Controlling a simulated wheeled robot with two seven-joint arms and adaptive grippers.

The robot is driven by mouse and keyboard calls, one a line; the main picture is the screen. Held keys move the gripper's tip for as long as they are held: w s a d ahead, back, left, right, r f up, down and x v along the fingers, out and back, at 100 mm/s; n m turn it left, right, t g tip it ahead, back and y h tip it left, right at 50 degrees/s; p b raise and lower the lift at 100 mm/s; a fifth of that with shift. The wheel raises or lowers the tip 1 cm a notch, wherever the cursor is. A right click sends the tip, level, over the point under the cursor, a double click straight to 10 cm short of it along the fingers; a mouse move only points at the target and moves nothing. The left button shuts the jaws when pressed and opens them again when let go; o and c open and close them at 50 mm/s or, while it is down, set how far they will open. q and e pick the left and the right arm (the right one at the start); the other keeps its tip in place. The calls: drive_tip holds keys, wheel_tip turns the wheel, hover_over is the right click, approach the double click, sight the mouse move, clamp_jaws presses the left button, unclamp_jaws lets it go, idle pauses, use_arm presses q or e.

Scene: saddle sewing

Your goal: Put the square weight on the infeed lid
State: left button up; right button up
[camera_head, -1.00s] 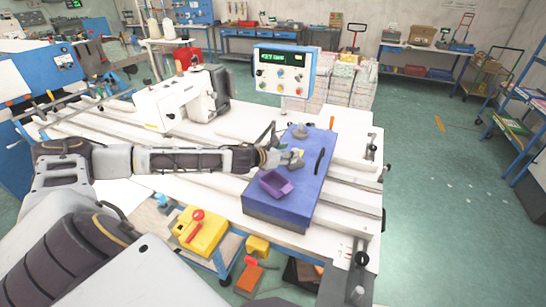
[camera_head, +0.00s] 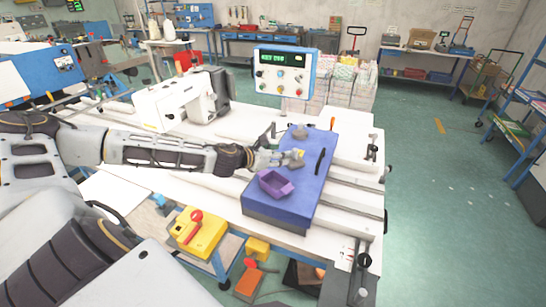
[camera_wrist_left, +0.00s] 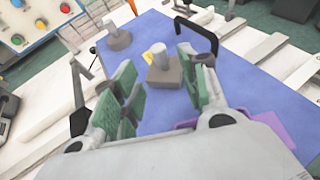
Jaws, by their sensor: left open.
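My left gripper (camera_wrist_left: 160,78) is open, with green finger pads apart and nothing visibly held. In the head view, my left gripper (camera_head: 281,158) is over the blue slab (camera_head: 298,191), close beside the square weight (camera_head: 295,162). The slab has a black handle (camera_head: 320,161); I cannot tell whether it is the infeed lid. My right gripper is not in view.
A round grey weight (camera_wrist_left: 118,38) stands farther back on the slab. A purple open tray (camera_head: 276,184) lies near the slab's front. A white sewing machine (camera_head: 183,100) and a control panel (camera_head: 285,73) stand behind. Metal rails run across the table.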

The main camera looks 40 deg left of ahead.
use_arm(q)
drive_tip(key=shift+s+a+r, duration=0.15)
drive_tip(key=shift+s+r, duration=0.1)
drive_tip(key=shift+s, duration=0.35)
drive_tip(key=shift+s+r+b, duration=0.2)
drive_tip(key=shift+s+b, duration=0.25)
drive_tip(key=shift+s, duration=0.1)
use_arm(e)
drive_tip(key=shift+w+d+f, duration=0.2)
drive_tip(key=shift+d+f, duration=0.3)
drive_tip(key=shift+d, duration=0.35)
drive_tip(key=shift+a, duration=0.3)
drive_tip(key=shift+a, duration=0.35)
use_arm(q)
drive_tip(key=shift+r, duration=0.1)
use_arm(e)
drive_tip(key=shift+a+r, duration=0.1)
